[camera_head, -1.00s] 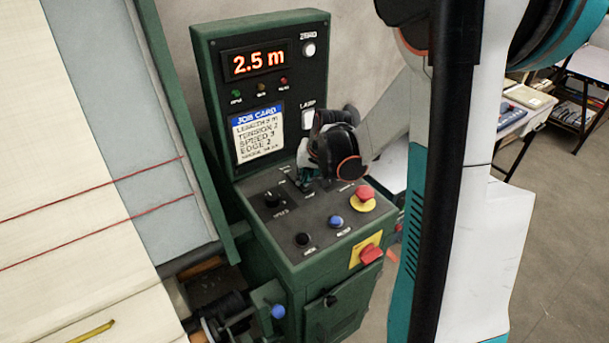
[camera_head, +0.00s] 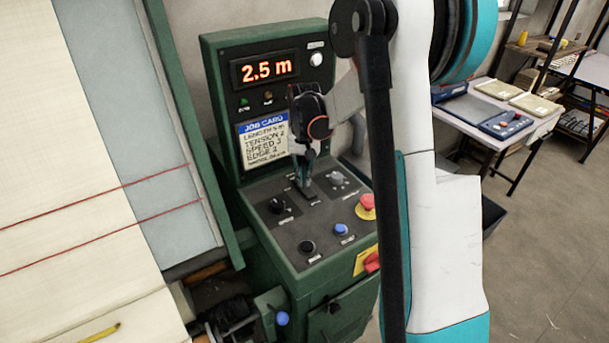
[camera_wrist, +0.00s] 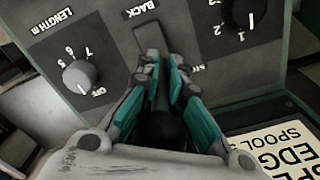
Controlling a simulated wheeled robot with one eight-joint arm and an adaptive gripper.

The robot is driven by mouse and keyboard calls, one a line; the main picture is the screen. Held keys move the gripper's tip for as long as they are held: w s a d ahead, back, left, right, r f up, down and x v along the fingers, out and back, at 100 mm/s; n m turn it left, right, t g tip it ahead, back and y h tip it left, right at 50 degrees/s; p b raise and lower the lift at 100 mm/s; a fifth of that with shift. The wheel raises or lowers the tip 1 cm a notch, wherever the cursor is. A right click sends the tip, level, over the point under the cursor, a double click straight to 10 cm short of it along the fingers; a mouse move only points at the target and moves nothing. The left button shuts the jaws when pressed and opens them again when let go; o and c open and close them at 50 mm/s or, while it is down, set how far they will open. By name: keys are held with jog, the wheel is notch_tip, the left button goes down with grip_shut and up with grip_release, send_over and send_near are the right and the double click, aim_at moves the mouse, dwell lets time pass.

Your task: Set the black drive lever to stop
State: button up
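The black drive lever (camera_head: 308,188) stands in a slot on the sloped top of the green control console, partly hidden by my gripper. My gripper (camera_wrist: 164,66) is right over the lever slot, with its two teal-padded fingers on either side of a dark shape that looks like the lever. Whether the pads press on it is not clear. In the head view my gripper (camera_head: 304,165) points down at the lever. In the wrist view a BACK label (camera_wrist: 140,9) is beside the slot; another label, starting "ST", is partly covered by a finger.
A grey length knob (camera_wrist: 80,76) and a black knob (camera_wrist: 244,14) flank the slot. Black (camera_head: 306,247) and blue (camera_head: 341,229) buttons and a red mushroom button (camera_head: 367,203) are nearer the front. The display (camera_head: 264,69) reads 2.5 m. A job card (camera_head: 264,141) hangs below it.

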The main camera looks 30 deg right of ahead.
jog(key=o, duration=0.5)
jog(key=shift+c, duration=0.2)
jog(key=shift+r, duration=0.1)
notch_tip(320, 180, up, 12)
jog(key=shift+f, duration=0.1)
dwell(0.4)
